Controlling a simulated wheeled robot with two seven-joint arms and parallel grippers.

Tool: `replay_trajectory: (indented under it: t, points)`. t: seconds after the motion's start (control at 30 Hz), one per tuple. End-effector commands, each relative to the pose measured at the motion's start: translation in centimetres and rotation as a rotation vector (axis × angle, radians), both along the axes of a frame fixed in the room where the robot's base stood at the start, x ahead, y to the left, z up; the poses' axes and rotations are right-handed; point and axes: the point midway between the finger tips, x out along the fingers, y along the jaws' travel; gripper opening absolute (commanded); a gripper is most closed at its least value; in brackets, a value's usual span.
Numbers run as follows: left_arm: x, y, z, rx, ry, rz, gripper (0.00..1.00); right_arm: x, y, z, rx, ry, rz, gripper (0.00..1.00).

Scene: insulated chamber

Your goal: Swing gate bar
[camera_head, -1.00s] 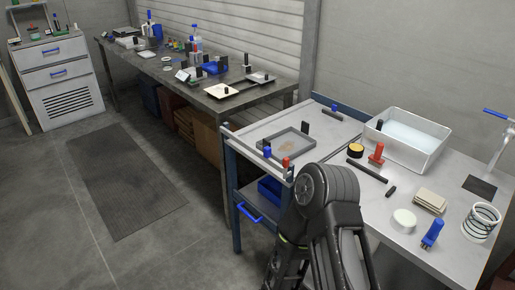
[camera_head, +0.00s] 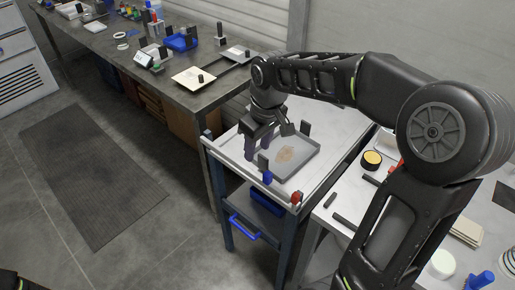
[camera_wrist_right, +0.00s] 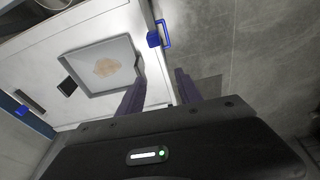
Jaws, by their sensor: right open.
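No separate gate bar can be told apart for certain. A pale strip (camera_head: 228,160) runs along the left edge of the small cart's top, and a blue knob (camera_head: 267,178) and a red knob (camera_head: 295,197) stand near its front corner. My right gripper (camera_head: 262,154) points down over this left edge, open and empty. In the right wrist view its two fingers (camera_wrist_right: 160,76) are spread about the cart edge, one over the top side and one over the floor side. The blue knob (camera_wrist_right: 153,39) shows beyond them.
A grey tray (camera_head: 309,165) with a brown patch lies beside the gripper on the cart. A long workbench (camera_head: 222,87) with several items stands behind left.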

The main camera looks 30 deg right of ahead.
Motion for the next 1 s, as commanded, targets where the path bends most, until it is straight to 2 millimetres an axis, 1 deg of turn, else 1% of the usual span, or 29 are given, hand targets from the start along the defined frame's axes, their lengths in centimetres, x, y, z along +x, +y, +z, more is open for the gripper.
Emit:
replay_trajectory:
  t: [0.03,0.1,0.2,0.27,0.57,0.67,0.77,0.87,1.0]
  points:
    - [0.0,0.0,0.0,0.000,0.001,0.001,0.36,-1.0,-0.4,0.0,-0.012,0.048,0.013,0.42]
    - [-0.1,0.0,0.0,0.000,0.002,0.000,0.36,-2.4,-0.7,0.0,-0.026,0.105,0.030,0.42]
    - [-0.1,0.0,0.0,0.000,0.002,0.000,0.36,-3.7,-0.9,-0.1,-0.033,0.162,0.049,0.42]
    - [-0.1,0.0,0.0,0.000,0.002,0.000,0.36,-4.2,-0.9,-0.1,-0.034,0.180,0.056,0.42]
    - [-0.1,0.0,0.0,0.000,0.001,0.001,0.36,-4.2,-0.8,-0.2,-0.032,0.182,0.060,0.42]
    - [0.0,0.0,0.0,0.000,0.001,0.001,0.36,-4.2,-0.8,-0.5,-0.032,0.182,0.060,0.42]
    - [-0.1,0.0,0.1,0.000,0.001,0.001,0.36,-4.2,-0.8,-1.3,-0.032,0.183,0.059,0.42]
    - [0.0,0.0,0.1,0.000,0.001,0.000,0.36,-4.3,-0.8,-2.6,-0.030,0.186,0.060,0.42]
    - [-0.1,0.0,0.3,0.000,0.001,0.000,0.36,-4.3,-0.8,-4.8,-0.031,0.187,0.060,0.42]
